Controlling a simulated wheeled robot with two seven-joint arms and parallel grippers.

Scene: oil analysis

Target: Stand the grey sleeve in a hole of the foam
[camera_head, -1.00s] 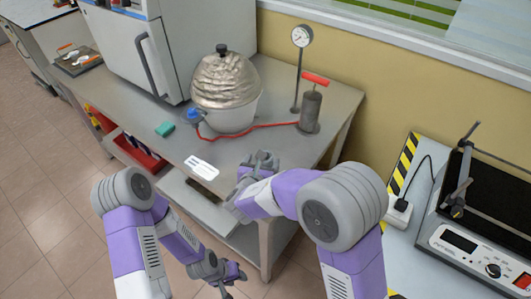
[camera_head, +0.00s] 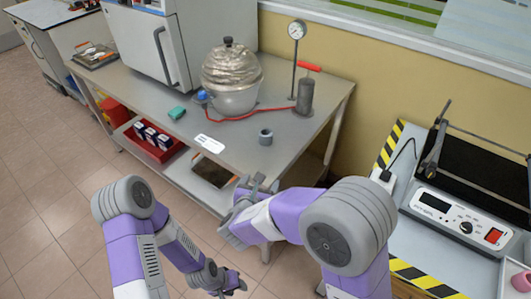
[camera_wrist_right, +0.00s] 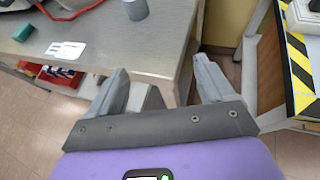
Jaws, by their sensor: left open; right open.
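The grey sleeve (camera_head: 265,137), a short hollow ring, stands upright on the metal table near its front right part. It also shows at the top of the right wrist view (camera_wrist_right: 135,9), cut by the frame edge. My right gripper (camera_head: 258,184) is open and empty, in front of the table's front edge and apart from the sleeve. Its two spread fingers show in the right wrist view (camera_wrist_right: 160,75) with nothing between them. My left gripper (camera_head: 228,284) is open and empty, low over the floor. I cannot make out any foam with holes.
On the metal table (camera_head: 225,160) stand a foil-covered pot (camera_head: 232,80), a pump with a red handle (camera_head: 304,92), a gauge on a stand (camera_head: 297,50) and a teal block (camera_head: 177,112). A red bin (camera_head: 155,147) sits below. A striped bench with a device (camera_head: 455,215) is at the right.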

